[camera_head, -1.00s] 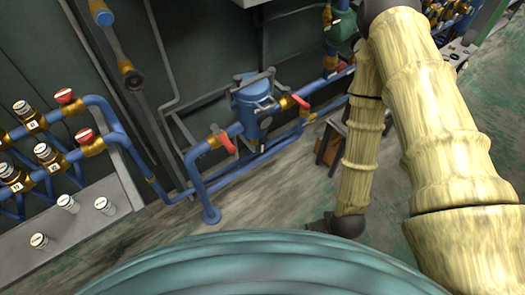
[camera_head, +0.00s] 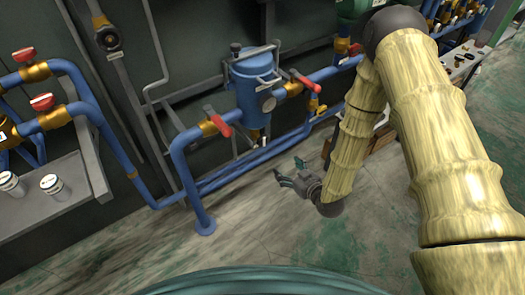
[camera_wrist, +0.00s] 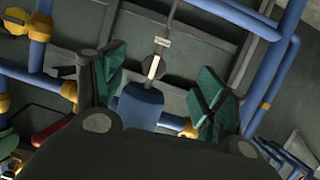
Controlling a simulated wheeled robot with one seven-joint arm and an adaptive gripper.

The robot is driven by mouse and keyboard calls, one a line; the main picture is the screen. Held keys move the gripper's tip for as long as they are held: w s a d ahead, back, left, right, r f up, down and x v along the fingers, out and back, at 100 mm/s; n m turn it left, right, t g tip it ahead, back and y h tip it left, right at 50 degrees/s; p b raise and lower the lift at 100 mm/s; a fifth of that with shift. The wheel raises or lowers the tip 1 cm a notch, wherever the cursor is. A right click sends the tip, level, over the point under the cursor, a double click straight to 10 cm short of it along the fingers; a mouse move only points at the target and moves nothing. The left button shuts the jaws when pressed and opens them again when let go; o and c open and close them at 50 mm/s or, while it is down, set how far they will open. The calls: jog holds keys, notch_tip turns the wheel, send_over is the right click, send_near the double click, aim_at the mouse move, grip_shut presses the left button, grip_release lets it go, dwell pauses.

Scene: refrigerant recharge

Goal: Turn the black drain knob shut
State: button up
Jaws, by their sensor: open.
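Red valve handles (camera_head: 221,125) flank the canister. Blue pipes (camera_head: 187,183) run left, right and down to the floor around it. Bare floor (camera_head: 265,230) lies below my gripper. A dark wall is behind.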

aim_at(264, 142)
jog(key=w+a+y+b, duration=0.1)
jog(key=w+a+b, duration=0.1)
jog(key=w, duration=0.3)
jog(key=w+a+n+t+y+b, duration=0.1)
jog(key=w+a+b, duration=0.2)
jog(key=w+a, duration=0.1)
jog(key=w+a+n+t+y+b, duration=0.1)
jog(key=w+a+b, duration=0.1)
jog(key=w, duration=0.3)
jog(key=shift+w+a+b, duration=0.3)
jog(key=shift+a+b, duration=0.1)
jog(key=shift+a, duration=0.35)
jog(key=c, duration=1)
